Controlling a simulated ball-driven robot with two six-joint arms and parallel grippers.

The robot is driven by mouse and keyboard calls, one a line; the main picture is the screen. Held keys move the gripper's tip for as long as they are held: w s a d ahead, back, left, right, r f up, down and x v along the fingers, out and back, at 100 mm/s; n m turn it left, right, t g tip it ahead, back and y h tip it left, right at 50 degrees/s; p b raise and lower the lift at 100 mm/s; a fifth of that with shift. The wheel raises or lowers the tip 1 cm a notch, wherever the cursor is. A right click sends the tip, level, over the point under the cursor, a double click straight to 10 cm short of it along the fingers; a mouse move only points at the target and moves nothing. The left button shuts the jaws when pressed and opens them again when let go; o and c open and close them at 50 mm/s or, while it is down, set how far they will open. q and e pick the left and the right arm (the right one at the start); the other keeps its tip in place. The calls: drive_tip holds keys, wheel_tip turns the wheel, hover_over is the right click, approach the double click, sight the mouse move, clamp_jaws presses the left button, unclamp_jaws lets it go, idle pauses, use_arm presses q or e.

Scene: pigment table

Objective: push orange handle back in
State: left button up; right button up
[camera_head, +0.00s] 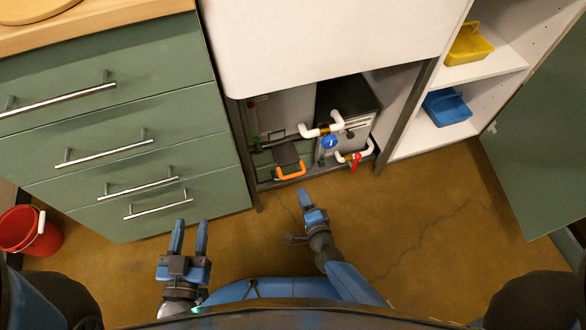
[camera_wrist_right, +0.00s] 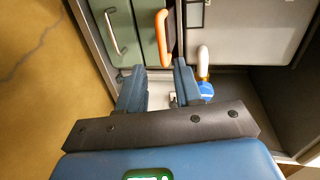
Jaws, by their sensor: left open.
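The orange handle (camera_head: 291,173) is a U-shaped bar at the low front of the open cabinet under the white top. It also shows in the right wrist view (camera_wrist_right: 162,38), upright in that picture, beyond the fingers. My right gripper (camera_head: 304,193) is just in front of the cabinet, close to the handle but apart from it in the head view. In the right wrist view its two fingers (camera_wrist_right: 158,78) are spread with nothing held between them. My left gripper (camera_head: 190,223) is open and empty over the floor, in front of the green drawers.
White pipes (camera_head: 322,128) with a blue knob (camera_head: 329,143) and a red valve lever (camera_head: 356,161) sit right of the handle. Green drawers (camera_head: 110,130) stand left. Shelves hold a yellow bin (camera_head: 468,46) and a blue bin (camera_head: 447,107). A red bucket (camera_head: 28,232) stands far left.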

sight(293, 174)
drive_tip(key=shift+m, duration=0.3)
drive_tip(key=b+x, duration=0.4)
drive_tip(key=x, duration=0.6)
drive_tip(key=shift+w+a+r, duration=0.1)
drive_tip(key=shift+w, duration=0.15)
clamp_jaws()
